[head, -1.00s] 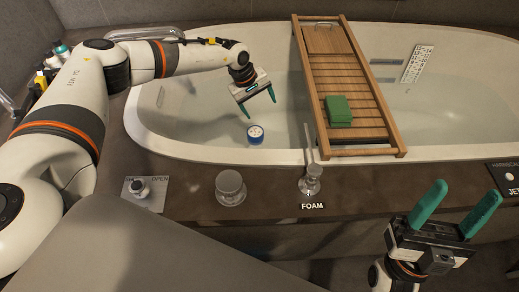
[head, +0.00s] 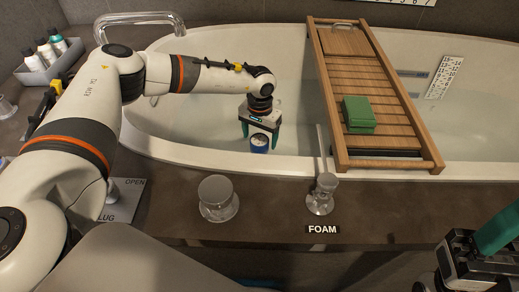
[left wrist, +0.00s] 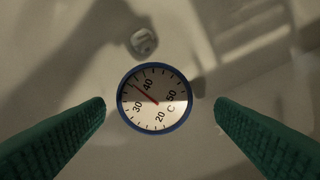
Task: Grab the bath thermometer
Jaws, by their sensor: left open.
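The bath thermometer (head: 259,144) is a round blue-rimmed dial in the bathtub, near its front wall. In the left wrist view its white face (left wrist: 155,97) shows numbers and a red needle. My left gripper (head: 260,134) is open just above it, pointing down. In the left wrist view the green fingers (left wrist: 160,112) stand on either side of the dial, with a gap on each side. My right gripper (head: 495,235) is at the right edge, away from the tub, with one green finger showing and the rest cut off.
A chrome faucet (head: 140,20) and a bottle caddy (head: 50,62) are at the left.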

